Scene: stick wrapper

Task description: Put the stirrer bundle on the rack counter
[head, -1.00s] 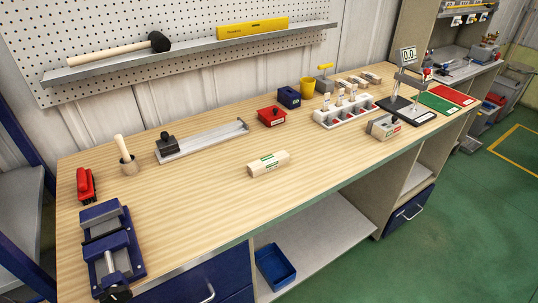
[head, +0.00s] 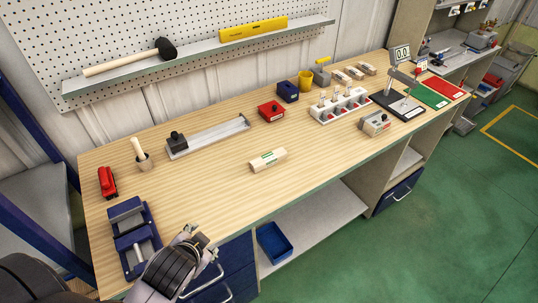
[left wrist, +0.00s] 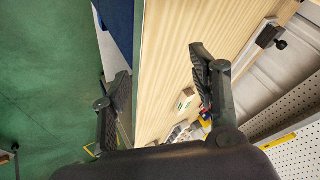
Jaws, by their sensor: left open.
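The stirrer bundle (head: 267,160), a pale wrapped roll with green print, lies on its side in the middle of the wooden workbench (head: 215,190). It also shows small in the left wrist view (left wrist: 186,101), beyond the fingers. My left gripper (head: 190,236) is at the bench's front edge, left of the bundle and apart from it. In the left wrist view my left gripper (left wrist: 160,80) has its fingers spread with nothing between them. Which surface is the rack counter is not certain; a grey counter (head: 462,62) stands beyond the bench's far right end. My right gripper is out of view.
A blue vise (head: 135,238) and red tool (head: 107,182) are at the left end. A metal track (head: 210,137), red box (head: 271,111), white rack (head: 340,107) and scale stand (head: 400,104) line the back. Bench space around the bundle is clear.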

